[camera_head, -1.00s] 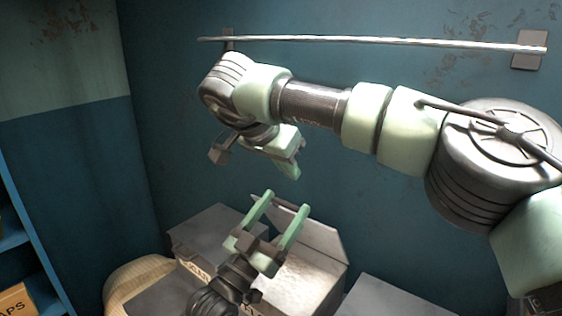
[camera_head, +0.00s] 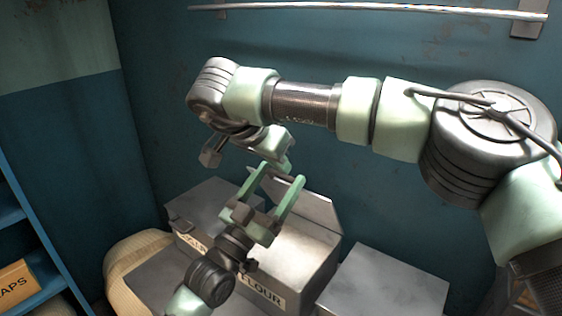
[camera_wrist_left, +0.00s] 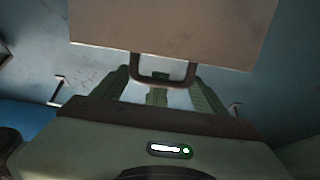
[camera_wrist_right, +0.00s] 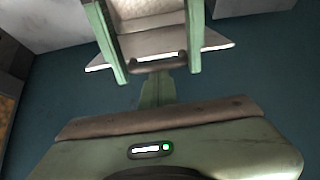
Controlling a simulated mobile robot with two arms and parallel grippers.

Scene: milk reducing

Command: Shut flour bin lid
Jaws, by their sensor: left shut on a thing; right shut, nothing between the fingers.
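The flour bin (camera_head: 262,292) stands open below my grippers, its label facing forward. Its grey lid (camera_head: 318,210) is raised and tilted back toward the wall; its flat panel fills the top of the left wrist view (camera_wrist_left: 175,30). My left gripper (camera_head: 281,172) is shut on the lid's dark loop handle (camera_wrist_left: 163,78), one finger at each side. The handle also shows between those fingers in the right wrist view (camera_wrist_right: 158,62). My right gripper (camera_head: 285,160) is shut and empty, close to the left fingertips and handle; I cannot tell whether they touch.
Another grey bin (camera_head: 205,215) stands left of the flour bin and one (camera_head: 390,280) stands right. A pale rounded sack-like thing (camera_head: 135,252) is at lower left. A blue shelf (camera_head: 25,235) holds a labelled box (camera_head: 17,283). A metal rail (camera_head: 370,9) crosses the blue wall.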

